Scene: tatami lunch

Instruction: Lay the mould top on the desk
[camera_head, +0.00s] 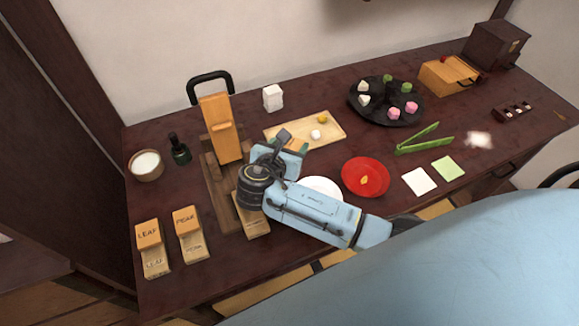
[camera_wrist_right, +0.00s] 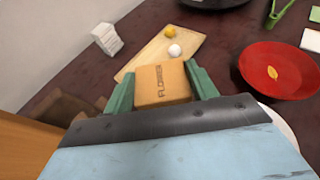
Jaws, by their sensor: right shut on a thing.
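My right gripper (camera_head: 289,147) is shut on an orange-brown wooden mould top; in the right wrist view the mould top (camera_wrist_right: 162,86) reads FLOWER and sits between the green fingers. It is held over the desk (camera_head: 235,271), just before the wooden board (camera_head: 275,132); its exact height is hard to tell. A pale mould base (camera_head: 252,224) lies on the desk below my wrist, partly hidden by it. Two other moulds, LEAF (camera_head: 149,234) and PEAK (camera_head: 186,219), lie at the front left with their orange tops on their bases. My left gripper is not in view.
A wooden press (camera_head: 219,130) with a black handle stands left of the gripper. The board holds a yellow ball (camera_wrist_right: 170,32) and a white ball (camera_wrist_right: 174,50). A red dish (camera_head: 353,184), a partly hidden white plate (camera_head: 322,186) and green tongs (camera_head: 436,146) lie to the right.

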